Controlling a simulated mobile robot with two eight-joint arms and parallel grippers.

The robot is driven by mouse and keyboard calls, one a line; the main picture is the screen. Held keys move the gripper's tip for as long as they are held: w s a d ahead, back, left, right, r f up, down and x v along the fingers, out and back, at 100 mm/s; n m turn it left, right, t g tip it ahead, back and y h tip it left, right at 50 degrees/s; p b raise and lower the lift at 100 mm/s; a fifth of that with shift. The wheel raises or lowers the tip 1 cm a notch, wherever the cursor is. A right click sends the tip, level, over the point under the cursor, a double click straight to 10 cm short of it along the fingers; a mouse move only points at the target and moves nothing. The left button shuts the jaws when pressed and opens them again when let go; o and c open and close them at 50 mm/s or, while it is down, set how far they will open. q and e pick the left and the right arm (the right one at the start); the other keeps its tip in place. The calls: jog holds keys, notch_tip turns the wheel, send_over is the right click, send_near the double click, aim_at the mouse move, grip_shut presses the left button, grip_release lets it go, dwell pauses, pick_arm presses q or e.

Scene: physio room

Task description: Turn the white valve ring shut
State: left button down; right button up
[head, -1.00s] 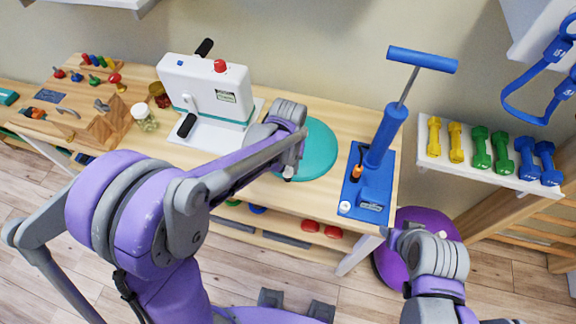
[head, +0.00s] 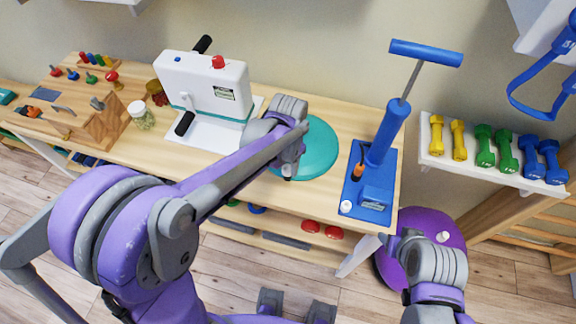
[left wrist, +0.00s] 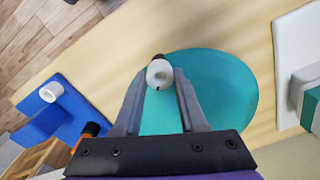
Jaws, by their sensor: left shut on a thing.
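The white valve ring (left wrist: 159,73) sits at the edge of the round teal cushion (left wrist: 221,88) in the left wrist view, with a dark stem tip showing just beyond it. My left gripper (left wrist: 160,85) has a finger on each side of the ring and is shut on it. In the head view my left gripper (head: 288,172) is at the near edge of the teal cushion (head: 318,155), and my arm hides much of the ring and part of the cushion. My right gripper (head: 388,241) is low at the right, by the table corner; its fingers are not clear.
A blue pump (head: 380,140) with a T-handle and a white round part at its base stands right of the cushion. A white cranked machine (head: 205,85) stands left of it.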

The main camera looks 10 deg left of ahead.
pick_arm(q)
jog(key=shift+m+b, duration=0.3)
jog(key=shift+m, duration=1.2)
jog(key=shift+c, duration=2.3)
grip_release()
